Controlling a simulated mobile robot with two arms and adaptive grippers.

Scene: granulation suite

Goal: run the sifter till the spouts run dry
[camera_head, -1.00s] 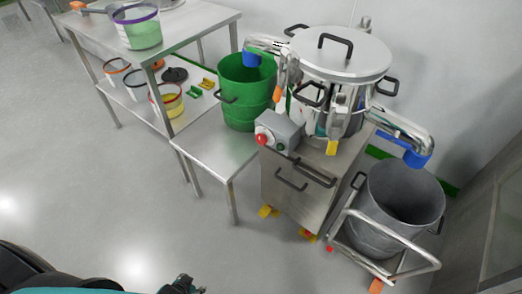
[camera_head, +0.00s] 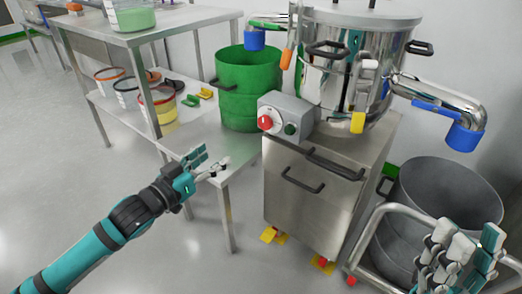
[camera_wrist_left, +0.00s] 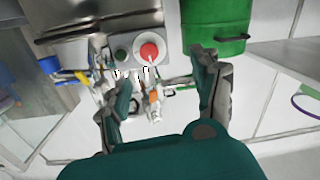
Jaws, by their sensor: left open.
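The sifter (camera_head: 345,70) is a polished steel drum on a steel cabinet, with two side spouts. The left spout, with a blue sleeve (camera_head: 254,39), points down above a green bin (camera_head: 245,105). The right spout, with a blue sleeve (camera_head: 463,138), points down over a grey bin (camera_head: 455,195). The control box (camera_head: 287,117) carries a red knob (camera_head: 265,122) and a green button (camera_head: 291,129). My left gripper (camera_head: 208,162) is open and empty, in front of and left of the box. In the left wrist view, the red knob (camera_wrist_left: 149,52) shows beyond its open fingers. My right gripper (camera_head: 455,255) is in front of the grey bin.
A steel table (camera_head: 150,30) at left has a shelf with several small tubs. The green bin stands on a low bench (camera_head: 222,165). A trolley frame (camera_head: 372,235) surrounds the grey bin. Yellow wheel parts show under the cabinet. Floor at left is clear.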

